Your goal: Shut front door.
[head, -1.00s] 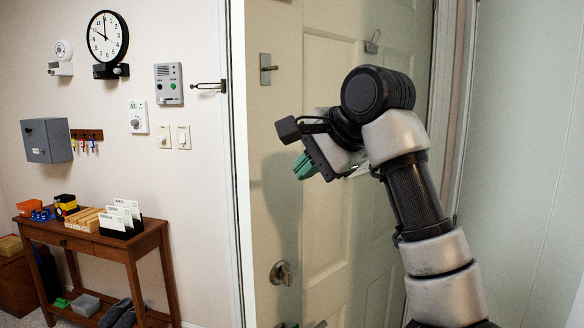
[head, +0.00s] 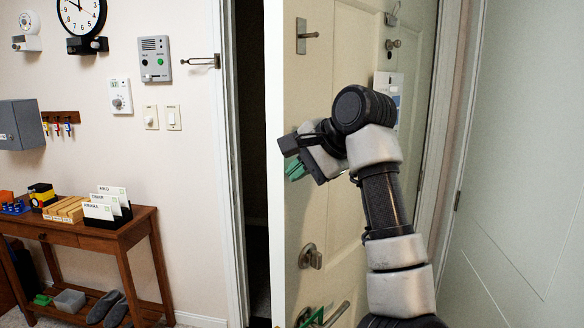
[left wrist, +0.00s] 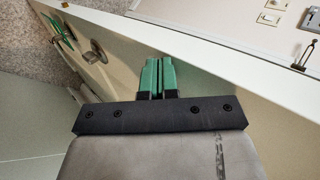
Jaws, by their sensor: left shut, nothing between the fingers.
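The front door (head: 325,215) is a pale panelled door in the head view, standing ajar. Its free edge (head: 275,200) is apart from the white door frame (head: 228,160), with a dark gap between them. A round metal deadbolt knob (head: 310,256) and a lever handle (head: 338,314) sit on its near face. My left gripper (head: 294,170) is shut and empty, its green fingertips in front of the door's near face by the free edge. In the left wrist view the shut fingers (left wrist: 157,77) point at the door face (left wrist: 190,82); I cannot tell whether they touch it. My right gripper is out of view.
A wooden console table (head: 135,232) with letters and boxes stands against the left wall. A door guard arm (head: 203,62) juts from that wall beside the frame. Something green (head: 312,316) is by the lever.

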